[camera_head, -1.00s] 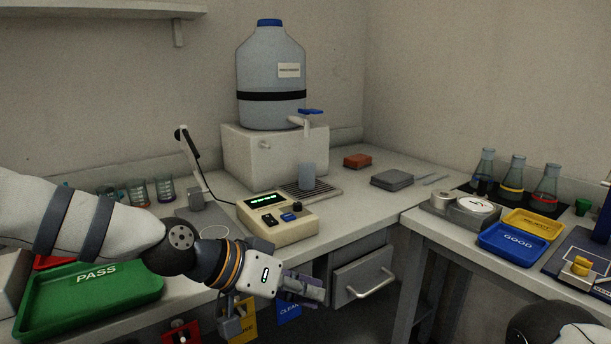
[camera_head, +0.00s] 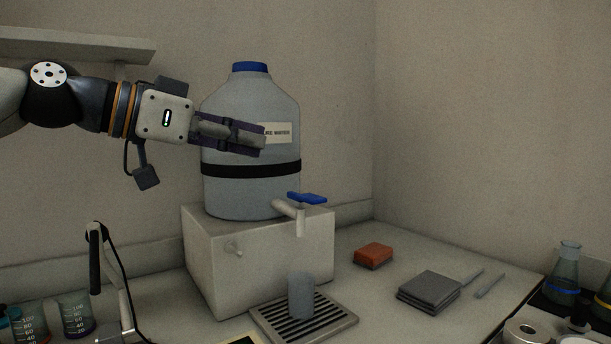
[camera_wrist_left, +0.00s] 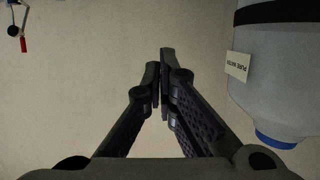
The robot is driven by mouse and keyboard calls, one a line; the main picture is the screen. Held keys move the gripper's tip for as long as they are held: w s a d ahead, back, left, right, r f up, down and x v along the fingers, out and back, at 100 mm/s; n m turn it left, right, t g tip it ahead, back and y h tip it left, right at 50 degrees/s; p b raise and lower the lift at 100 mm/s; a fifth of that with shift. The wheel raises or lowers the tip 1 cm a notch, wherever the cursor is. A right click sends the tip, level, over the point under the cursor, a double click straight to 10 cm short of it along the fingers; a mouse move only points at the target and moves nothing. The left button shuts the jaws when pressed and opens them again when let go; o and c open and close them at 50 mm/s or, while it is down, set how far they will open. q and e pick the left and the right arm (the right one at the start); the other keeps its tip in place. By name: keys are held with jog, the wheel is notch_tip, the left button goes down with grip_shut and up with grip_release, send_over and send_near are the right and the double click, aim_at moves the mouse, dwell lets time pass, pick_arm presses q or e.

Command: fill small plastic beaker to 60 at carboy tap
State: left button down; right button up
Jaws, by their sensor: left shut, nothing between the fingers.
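The carboy (camera_head: 250,195), a large bluish bottle with a blue cap and black band, stands on a white block. Its tap (camera_head: 290,207) has a blue lever (camera_head: 307,197) on top and a spout pointing down. The small plastic beaker (camera_head: 301,297), bluish grey, stands upright on the slotted drip tray (camera_head: 340,325) below the tap. My left gripper (camera_head: 264,140) is raised in front of the carboy's upper body, above the tap; it is shut and empty. In the left wrist view, the fingers (camera_wrist_left: 162,85) are together and the carboy (camera_wrist_left: 275,90) is at the right. The beaker's marks and contents are not readable.
A white block (camera_head: 225,270) carries the carboy. Graduated beakers (camera_head: 78,318) and a stand with a black handle (camera_head: 95,262) are at the lower left. A red block (camera_head: 373,255) and grey pads (camera_head: 430,290) lie right of the tray. Flasks (camera_head: 566,275) are at the far right.

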pick_arm(q)
jog(key=s, duration=0.1)
send_over(304, 198)
notch_tip(304, 198, down, 2)
jog(key=f, duration=0.4)
jog(key=shift+s+d+f, duration=0.1)
jog(key=shift+s+f, duration=0.1)
jog(key=shift+s, duration=0.1)
pick_arm(e)
jog(key=shift+s+r, duration=0.1)
jog(key=shift+s, duration=0.05)
